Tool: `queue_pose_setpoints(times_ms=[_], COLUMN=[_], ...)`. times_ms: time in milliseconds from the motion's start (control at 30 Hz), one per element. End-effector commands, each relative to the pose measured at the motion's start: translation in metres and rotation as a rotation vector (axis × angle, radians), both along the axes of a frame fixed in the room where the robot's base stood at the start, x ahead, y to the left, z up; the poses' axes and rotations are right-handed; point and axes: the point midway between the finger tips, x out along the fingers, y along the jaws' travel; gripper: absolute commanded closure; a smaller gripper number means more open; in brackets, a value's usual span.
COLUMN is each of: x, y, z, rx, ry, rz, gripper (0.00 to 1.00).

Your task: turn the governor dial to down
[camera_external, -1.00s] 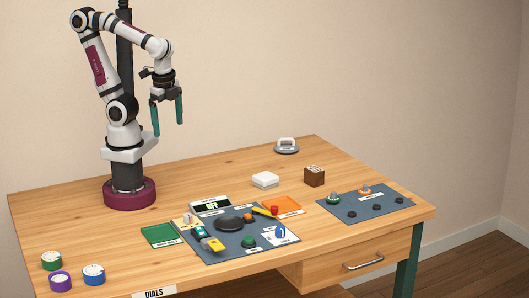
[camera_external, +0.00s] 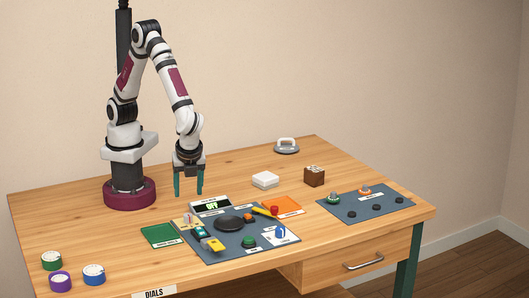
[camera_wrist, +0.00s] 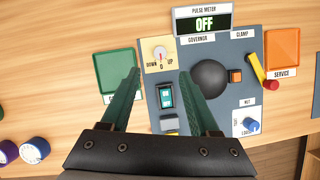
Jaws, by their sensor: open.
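The governor dial (camera_wrist: 160,53) is a small knob with a red mark on a cream plate marked DOWN, 0 and UP. It is near the top middle of the wrist view, with DOWN on its left and UP on its right. The red mark looks roughly upright in the picture; its exact setting is too small to tell. The dial also shows small on the panel in the external view (camera_external: 187,220). My gripper (camera_external: 189,195) is open and empty, its teal fingers pointing down above and behind the panel. In the wrist view its fingertips (camera_wrist: 160,74) straddle the area just below the dial.
Coloured dials (camera_external: 93,275) stand front left.

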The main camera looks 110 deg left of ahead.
Motion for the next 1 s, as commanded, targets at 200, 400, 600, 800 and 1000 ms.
queue_pose_setpoints(times_ms=[200,400,600,800,1000], x=[-0.014,-0.02,-0.021,-0.021,-0.021], y=[0.022,0.032,0.034,0.034,0.034], z=[-0.059,-0.088,-0.095,-0.095,-0.095], rx=[0.003,0.001,0.0,-0.001,-0.001], ry=[0.005,0.002,0.0,0.0,0.0], rz=[0.002,0.002,0.001,0.001,0.001], gripper=[0.38,0.38,0.38,0.4,0.76])
